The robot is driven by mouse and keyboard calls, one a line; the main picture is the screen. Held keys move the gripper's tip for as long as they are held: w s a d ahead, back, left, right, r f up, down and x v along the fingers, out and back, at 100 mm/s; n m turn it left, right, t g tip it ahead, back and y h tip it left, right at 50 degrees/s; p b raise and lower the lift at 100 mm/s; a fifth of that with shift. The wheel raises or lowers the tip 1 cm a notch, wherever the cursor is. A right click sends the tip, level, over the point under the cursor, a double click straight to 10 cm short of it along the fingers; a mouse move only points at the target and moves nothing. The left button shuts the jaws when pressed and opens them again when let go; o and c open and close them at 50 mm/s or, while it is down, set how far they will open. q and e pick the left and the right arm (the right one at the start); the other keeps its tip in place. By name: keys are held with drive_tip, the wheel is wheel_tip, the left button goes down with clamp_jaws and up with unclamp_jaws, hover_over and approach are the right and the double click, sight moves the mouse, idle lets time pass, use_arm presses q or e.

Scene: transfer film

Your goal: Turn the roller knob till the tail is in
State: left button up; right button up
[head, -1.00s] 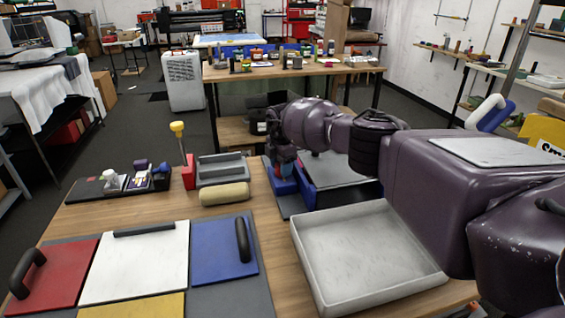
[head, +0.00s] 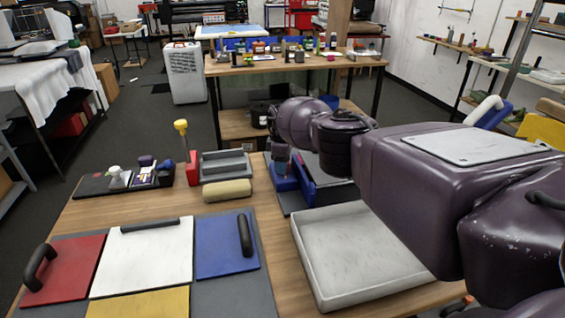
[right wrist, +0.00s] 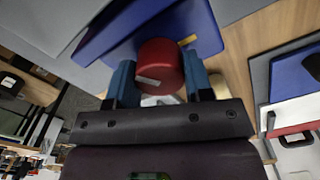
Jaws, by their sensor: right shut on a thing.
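The red roller knob (right wrist: 160,66) is a short cylinder with a small pale mark, on the blue roller unit (right wrist: 105,32). In the head view the blue roller unit (head: 286,184) stands on a grey mat beyond the white tray; my arm covers part of it. My right gripper (right wrist: 160,80) has its two blue fingers on either side of the knob, shut on it. In the head view my right gripper (head: 281,158) is small and partly hidden by its own arm. I cannot make out the film tail. My left gripper is in neither view.
The empty white tray (head: 318,282) lies in front of the roller unit. A cream roll (head: 227,190), a grey tray (head: 225,165) and a yellow-topped red post (head: 181,127) stand to the left. Red (head: 84,262), white (head: 165,250) and blue (head: 217,252) boards lie front left.

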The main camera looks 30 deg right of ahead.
drive_tip(key=shift+m, duration=0.3)
drive_tip(key=o, duration=0.5)
drive_tip(key=shift+o, duration=0.7)
